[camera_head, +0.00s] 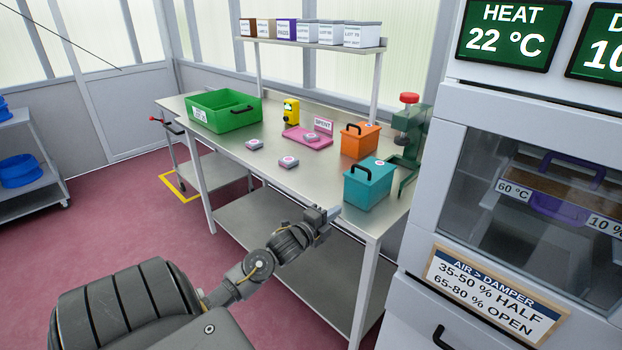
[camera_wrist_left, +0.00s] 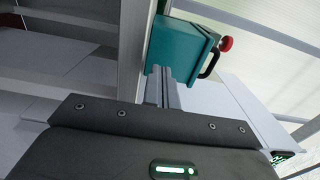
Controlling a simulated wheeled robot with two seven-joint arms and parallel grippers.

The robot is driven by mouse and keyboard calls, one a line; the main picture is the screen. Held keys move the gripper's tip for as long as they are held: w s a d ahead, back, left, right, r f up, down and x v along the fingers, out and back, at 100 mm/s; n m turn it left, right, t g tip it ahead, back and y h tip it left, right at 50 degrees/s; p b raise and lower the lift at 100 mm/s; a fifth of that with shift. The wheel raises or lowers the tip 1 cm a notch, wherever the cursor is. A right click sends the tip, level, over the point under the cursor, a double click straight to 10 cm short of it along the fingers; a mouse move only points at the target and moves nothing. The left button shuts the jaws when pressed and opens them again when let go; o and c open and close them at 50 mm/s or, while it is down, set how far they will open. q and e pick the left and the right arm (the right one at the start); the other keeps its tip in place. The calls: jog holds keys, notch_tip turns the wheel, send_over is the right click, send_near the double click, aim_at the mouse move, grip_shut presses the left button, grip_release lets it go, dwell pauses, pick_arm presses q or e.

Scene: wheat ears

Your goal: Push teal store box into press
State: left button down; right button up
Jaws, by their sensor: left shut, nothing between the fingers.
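The teal store box (camera_head: 368,186) has a lid and a black handle and stands upright at the front right corner of the steel table. The green press (camera_head: 407,140) with a red knob (camera_head: 409,98) stands behind it, partly hidden by the box. My left gripper (camera_head: 334,213) is at the table's front edge, just left of the box, and is shut and empty. In the left wrist view the closed fingers (camera_wrist_left: 163,88) point at the teal box (camera_wrist_left: 182,52); I cannot tell whether they touch it. My right gripper is in neither view.
An orange box (camera_head: 360,140) stands behind the teal one. A pink tray (camera_head: 322,143), small labelled packs (camera_head: 289,161), a yellow device (camera_head: 291,111) and a green crate (camera_head: 224,124) share the steel table (camera_head: 270,185). A tall white cabinet (camera_head: 432,190) closes the right side.

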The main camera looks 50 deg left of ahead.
pick_arm(q)
jog(key=s+b, duration=0.1)
jog(key=s, duration=0.7)
jog(key=shift+s+d+f, duration=0.15)
jog(key=shift+s+d, duration=0.05)
jog(key=shift+d, duration=0.25)
